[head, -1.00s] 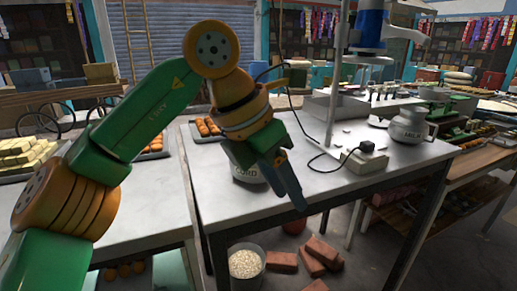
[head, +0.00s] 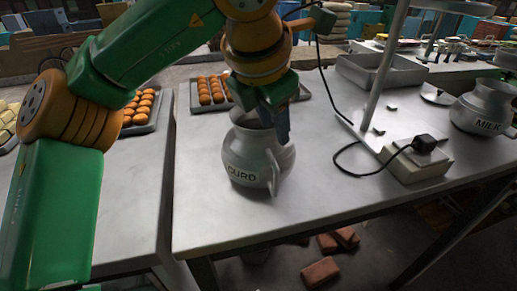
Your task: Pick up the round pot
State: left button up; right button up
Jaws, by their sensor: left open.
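The round pot, a grey metal pot labelled CURD (head: 258,163), stands upright on the grey table (head: 330,198) in the head view. Its handle is on the right side, facing me. My left gripper (head: 281,130) is open over the pot's upper right, and its fingers point down near the rim and handle. The wrist and fingers hide part of the pot's mouth. I cannot tell whether a finger touches the pot. A second grey pot labelled MILK (head: 485,106) stands at the right edge of the view. My right gripper is not in view.
Trays of orange-brown sweets (head: 143,107) lie to the left and behind the pot. A metal stand (head: 388,65) with a box and black plug (head: 424,146) and a cable is to the right. Bricks (head: 320,271) lie on the floor. The table front is clear.

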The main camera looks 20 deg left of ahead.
pick_arm(q)
jog(key=shift+w+f, duration=0.5)
jog(key=shift+w, duration=0.3)
jog(key=shift+s+r, duration=0.1)
jog(key=shift+s, duration=0.2)
grip_shut()
jog(key=shift+w, duration=0.1)
dwell(0.3)
